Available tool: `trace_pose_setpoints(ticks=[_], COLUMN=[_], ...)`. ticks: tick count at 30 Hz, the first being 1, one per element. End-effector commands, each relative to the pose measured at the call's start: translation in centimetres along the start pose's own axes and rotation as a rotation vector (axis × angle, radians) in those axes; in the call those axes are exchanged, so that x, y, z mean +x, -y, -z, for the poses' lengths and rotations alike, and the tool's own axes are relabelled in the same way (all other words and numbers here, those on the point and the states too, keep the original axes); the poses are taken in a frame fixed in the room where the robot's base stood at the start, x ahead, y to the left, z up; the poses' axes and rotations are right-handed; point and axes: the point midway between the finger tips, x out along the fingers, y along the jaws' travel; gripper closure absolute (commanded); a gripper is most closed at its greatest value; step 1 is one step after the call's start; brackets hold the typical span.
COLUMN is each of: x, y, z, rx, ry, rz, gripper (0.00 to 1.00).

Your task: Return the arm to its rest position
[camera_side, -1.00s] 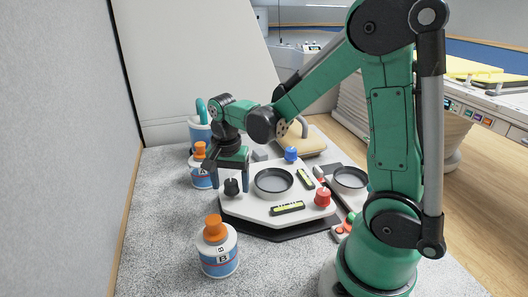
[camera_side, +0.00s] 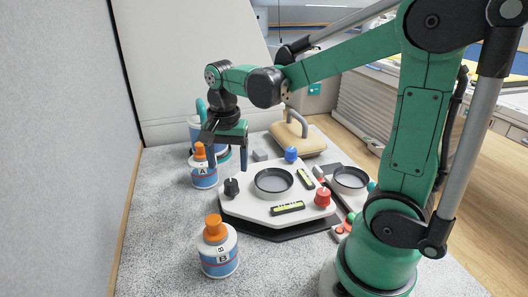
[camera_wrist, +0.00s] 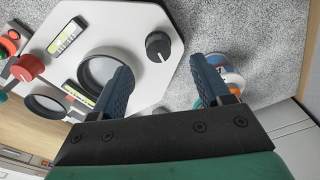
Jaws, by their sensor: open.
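My gripper (camera_side: 226,150) is open and empty in the side view, raised above the left back corner of the white levelling platform (camera_side: 250,207). In the wrist view my gripper (camera_wrist: 168,90) has its two blue-grey fingers apart with nothing between them. Below it is the platform with a black knob (camera_side: 231,187), a blue knob (camera_side: 291,154), a red knob (camera_side: 323,197) and a round dark-rimmed dish (camera_side: 274,182). The black knob (camera_wrist: 158,46) shows ahead of the fingers in the wrist view.
Bottle A (camera_side: 204,172) with an orange cap stands close to the left of my gripper. Bottle B (camera_side: 218,250) stands at the front. A second dish (camera_side: 350,179) and a tan handled block (camera_side: 298,139) are to the right and behind. The grey table at front left is clear.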

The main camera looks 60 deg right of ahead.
Motion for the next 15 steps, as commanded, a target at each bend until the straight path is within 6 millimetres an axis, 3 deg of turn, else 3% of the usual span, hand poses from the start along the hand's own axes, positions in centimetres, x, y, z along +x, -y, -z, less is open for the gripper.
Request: trace_pose_setpoints(ticks=[9, 15], x=[-2.2, -2.5], y=[-0.7, -1.1], z=[-4.4, -6.6], rx=[-0.649, -1.010], ry=[-0.214, -0.399], rz=[0.251, 0.357], gripper=[0.30, 0.30])
